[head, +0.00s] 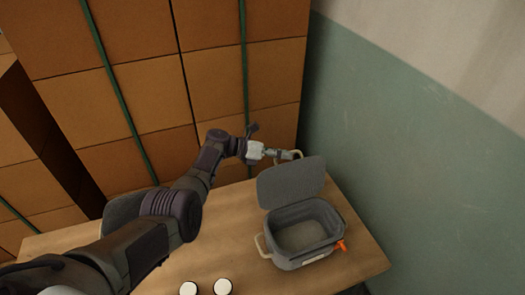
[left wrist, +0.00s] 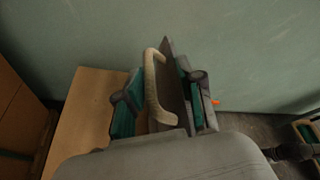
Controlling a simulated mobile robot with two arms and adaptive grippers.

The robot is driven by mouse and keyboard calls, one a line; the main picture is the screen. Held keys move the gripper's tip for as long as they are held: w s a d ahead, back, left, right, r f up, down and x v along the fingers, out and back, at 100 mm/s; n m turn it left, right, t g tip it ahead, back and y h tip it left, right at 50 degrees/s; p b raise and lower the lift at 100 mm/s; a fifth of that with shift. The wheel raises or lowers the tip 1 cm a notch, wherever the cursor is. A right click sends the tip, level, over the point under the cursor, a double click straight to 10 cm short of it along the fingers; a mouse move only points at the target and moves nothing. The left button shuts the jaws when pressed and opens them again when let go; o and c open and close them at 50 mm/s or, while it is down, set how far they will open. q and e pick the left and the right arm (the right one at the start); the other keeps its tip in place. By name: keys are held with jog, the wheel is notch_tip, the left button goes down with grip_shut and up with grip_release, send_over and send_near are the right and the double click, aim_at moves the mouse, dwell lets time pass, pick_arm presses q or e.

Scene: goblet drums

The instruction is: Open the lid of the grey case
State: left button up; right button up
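The grey case (head: 303,252) stands on the wooden table near its right end. Its hollow inside shows from above. Its lid (head: 291,183) is raised, standing steeply along the back edge; it shows edge-on in the left wrist view (left wrist: 178,88). My left gripper (head: 292,155) is at the lid's top edge. In the left wrist view, its two fingers (left wrist: 162,98) are spread apart, with the beige lid handle (left wrist: 152,88) and the lid between them. I see no clear grip on either. My right gripper is not in the head view.
The table (head: 235,235) is bare left of the case. Two white-topped round things (head: 205,288) stand at its front edge. An orange part (head: 341,246) sticks out at the case's right. A green-grey wall (head: 400,140) is close on the right; stacked brown boxes (head: 150,90) stand behind.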

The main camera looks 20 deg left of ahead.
pick_arm(q)
jog(key=v, duration=1)
jog(key=shift+s+a, duration=0.25)
jog(key=shift+a, duration=0.1)
jog(key=shift+r, duration=0.1)
